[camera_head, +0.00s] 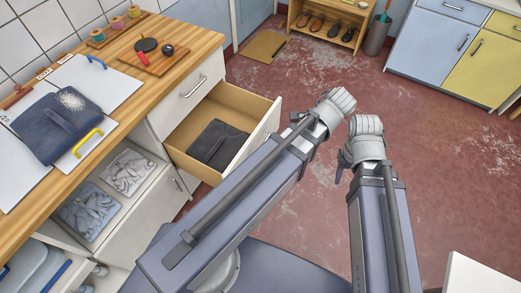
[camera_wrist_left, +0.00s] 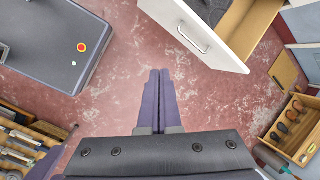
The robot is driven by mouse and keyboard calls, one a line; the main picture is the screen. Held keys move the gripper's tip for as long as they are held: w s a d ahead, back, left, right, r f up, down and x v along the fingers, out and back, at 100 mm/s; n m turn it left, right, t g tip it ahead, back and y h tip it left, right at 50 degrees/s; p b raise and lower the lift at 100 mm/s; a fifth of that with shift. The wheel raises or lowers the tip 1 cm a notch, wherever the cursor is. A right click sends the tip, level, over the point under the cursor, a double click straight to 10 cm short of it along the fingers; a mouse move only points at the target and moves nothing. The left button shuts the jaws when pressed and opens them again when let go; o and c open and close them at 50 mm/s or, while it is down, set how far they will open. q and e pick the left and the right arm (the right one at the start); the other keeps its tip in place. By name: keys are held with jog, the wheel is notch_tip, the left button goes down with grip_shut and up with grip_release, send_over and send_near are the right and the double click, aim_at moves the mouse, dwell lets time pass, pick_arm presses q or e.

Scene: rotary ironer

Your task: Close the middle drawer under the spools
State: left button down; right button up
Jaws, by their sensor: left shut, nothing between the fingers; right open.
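The open drawer (camera_head: 247,100) juts out from the wooden-topped counter, below a closed drawer (camera_head: 190,93). A dark folded cloth (camera_head: 217,145) lies inside it. Its white front and handle (camera_wrist_left: 193,38) show in the left wrist view. Three spools (camera_head: 116,23) stand on the counter's far end. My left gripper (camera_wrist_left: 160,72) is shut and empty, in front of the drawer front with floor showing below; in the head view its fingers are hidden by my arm. My right gripper (camera_head: 341,172) is open, to the right of the drawer and apart from it; its fingers barely show.
The counter (camera_head: 182,48) carries a board with dark round items, a dark garment (camera_head: 45,130) and white sheets. A shoe rack (camera_head: 325,25), a mat (camera_head: 263,46) and a bin (camera_head: 377,35) stand farther back. The red floor right of the drawer is clear.

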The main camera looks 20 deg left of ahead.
pick_arm(q)
jog(key=w+a+f+m+y+b, duration=0.2)
jog(key=w+a+f+m+b, duration=0.15)
jog(key=f+b, duration=0.5)
jog(key=w+a+f+m+y+b, duration=0.2)
jog(key=w+a+f+m+b, duration=0.15)
jog(key=f+b, duration=0.55)
jog(key=m+b, duration=0.1)
jog(key=b, duration=0.8)
send_near(252, 142)
jog(key=d+f+x, duration=0.1)
jog(key=x, duration=0.4)
jog(key=shift+s+a+r, duration=0.1)
jog(key=shift+a+r, duration=0.05)
jog(key=shift+a, duration=0.55)
jog(key=shift+a, duration=0.1)
jog(key=w+a, duration=0.2)
jog(key=a, duration=2.6)
jog(key=shift+w+a, duration=0.1)
